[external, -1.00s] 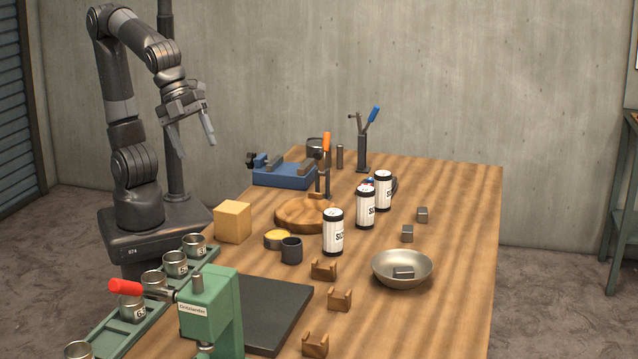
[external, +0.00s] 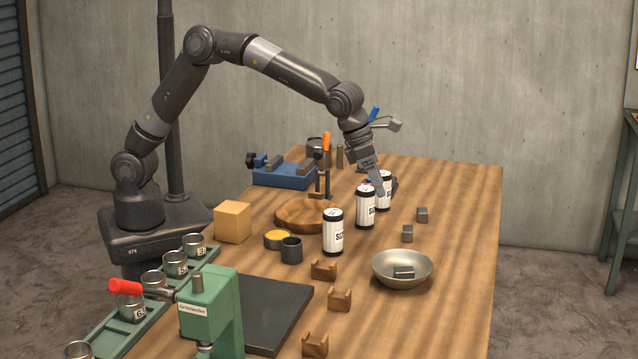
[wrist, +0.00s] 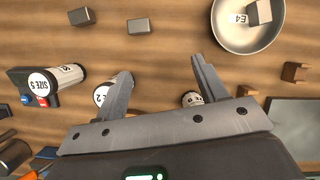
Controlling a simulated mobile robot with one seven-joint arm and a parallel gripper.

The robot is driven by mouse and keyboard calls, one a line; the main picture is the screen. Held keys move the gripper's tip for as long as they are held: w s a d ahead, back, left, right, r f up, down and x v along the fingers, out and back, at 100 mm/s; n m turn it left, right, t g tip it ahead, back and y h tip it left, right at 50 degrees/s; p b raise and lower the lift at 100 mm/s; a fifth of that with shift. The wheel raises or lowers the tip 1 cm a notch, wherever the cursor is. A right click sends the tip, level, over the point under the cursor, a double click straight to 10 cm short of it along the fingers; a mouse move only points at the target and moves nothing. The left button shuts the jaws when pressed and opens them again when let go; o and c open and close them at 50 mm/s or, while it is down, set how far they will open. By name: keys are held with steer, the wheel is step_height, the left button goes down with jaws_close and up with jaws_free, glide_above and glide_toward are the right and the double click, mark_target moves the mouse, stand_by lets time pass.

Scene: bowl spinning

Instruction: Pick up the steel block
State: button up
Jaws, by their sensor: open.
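Several small grey steel blocks are in view. Two lie on the bare table right of the white cans: a farther one (external: 422,214) and a nearer one (external: 407,233); the wrist view also shows this pair, one at the upper left (wrist: 82,16) and one beside it (wrist: 138,26). Another grey block (external: 403,272) sits inside the metal bowl (external: 385,283); the wrist view shows it there too (wrist: 260,12). My gripper (external: 377,183) is above the white cans, left of the loose blocks. In the wrist view its fingers (wrist: 162,78) are spread apart, with nothing between them.
White labelled cans (external: 333,232) stand in a row under and near my gripper. Wooden cradles (external: 323,270) lie left of the bowl. A round wooden board (external: 290,214), blue vise (external: 285,175) and green press (external: 212,305) stand further left. The table's right strip is clear.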

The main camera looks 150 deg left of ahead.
steer(key=m, duration=0.2)
glide_toward(407, 227)
steer(key=r, duration=0.2)
steer(key=x, duration=1)
steer(key=shift+s+d+f, duration=0.15)
steer(key=shift+f, duration=0.25)
steer(key=shift+c, duration=0.2)
steer(key=c, duration=1.2)
